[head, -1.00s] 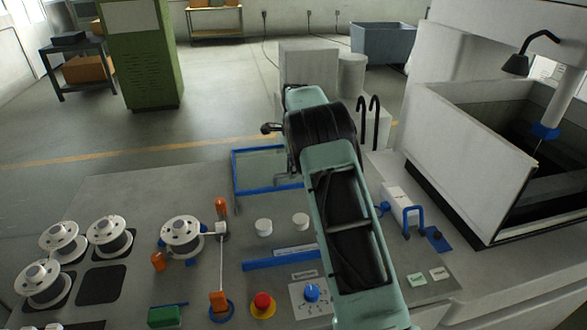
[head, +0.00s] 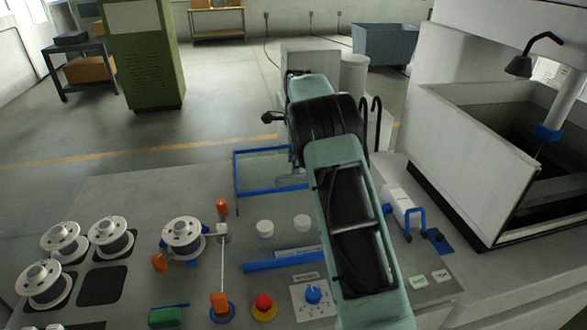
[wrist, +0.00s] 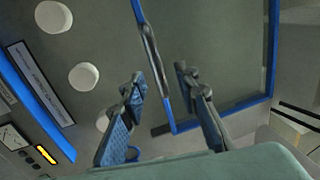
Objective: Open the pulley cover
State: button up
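The pulley cover appears to be the clear panel with a blue frame (head: 236,172), lying behind the white knobs; my arm hides its right part in the head view. In the wrist view its blue frame (wrist: 222,117) runs down the middle, along the bottom and up the right side. A grey bar-like handle (wrist: 149,48) lies along its left edge. My gripper (wrist: 160,80) is open, with one finger on each side of that left edge in the picture. I cannot tell whether the fingers touch it. My gripper is hidden behind my arm in the head view.
White knobs (head: 265,228) and a blue-edged label strip (head: 285,260) lie left of my arm. A white cylinder with a blue bracket (head: 418,222) and a large tank (head: 470,150) are on the right.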

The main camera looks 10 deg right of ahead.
notch_tip(320, 180, up, 8)
jog(key=s, duration=0.1)
jog(key=shift+s, duration=0.3)
